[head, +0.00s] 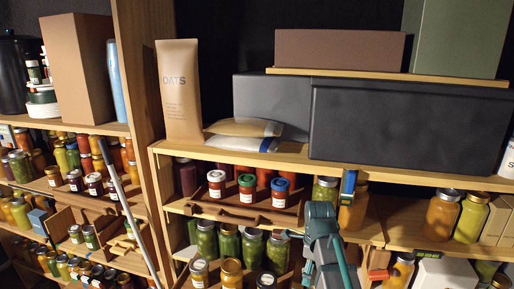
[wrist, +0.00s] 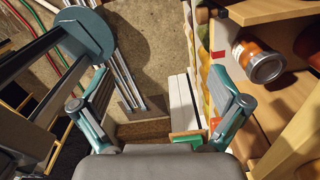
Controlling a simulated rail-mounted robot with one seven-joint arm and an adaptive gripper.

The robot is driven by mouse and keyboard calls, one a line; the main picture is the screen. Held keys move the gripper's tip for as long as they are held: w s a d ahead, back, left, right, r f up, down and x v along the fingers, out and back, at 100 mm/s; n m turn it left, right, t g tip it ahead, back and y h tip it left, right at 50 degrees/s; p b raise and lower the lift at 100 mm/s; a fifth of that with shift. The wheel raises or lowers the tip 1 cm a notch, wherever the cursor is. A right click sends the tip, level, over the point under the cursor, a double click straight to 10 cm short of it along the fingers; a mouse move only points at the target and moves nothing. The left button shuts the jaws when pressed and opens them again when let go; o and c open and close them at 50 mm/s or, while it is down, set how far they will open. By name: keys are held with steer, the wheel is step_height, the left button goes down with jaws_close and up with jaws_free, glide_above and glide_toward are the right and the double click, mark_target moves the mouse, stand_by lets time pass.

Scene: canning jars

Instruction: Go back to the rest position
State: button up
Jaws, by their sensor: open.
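My gripper (head: 322,232), teal and grey, is in the lower middle of the head view, in front of the jar shelves. In the wrist view my gripper (wrist: 162,78) has its two fingers spread wide apart with nothing between them. Below the fingers, the wrist view shows bare floor (wrist: 150,45) and shelf edges. A jar (wrist: 264,62) with a silver lid and orange contents sits on a wooden shelf to the right of the right finger, apart from it.
Wooden shelves (head: 227,157) hold several jars, including ones with white, green and blue lids. An oats bag (head: 180,95) and dark grey boxes (head: 410,122) stand above. A grey pole (head: 130,195) leans at the left. The wrist view shows metal rods (wrist: 122,75) near the floor.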

steer(key=s+f+n, duration=0.5)
steer(key=f+n, duration=0.7)
steer(key=f, duration=0.1)
steer(key=s+f+n, duration=0.5)
steer(key=f+n, duration=0.6)
steer(key=f, duration=0.3)
steer(key=s+f+g+b, duration=0.3)
steer(key=s+f, duration=0.9)
steer(key=s, duration=0.2)
steer(key=s+f+g+b, duration=0.3)
steer(key=s+f, duration=0.9)
steer(key=s, duration=0.3)
steer(key=shift+s+f+g+b, duration=0.2)
steer(key=shift+f+g+b, duration=0.05)
steer(key=shift+g+b, duration=0.15)
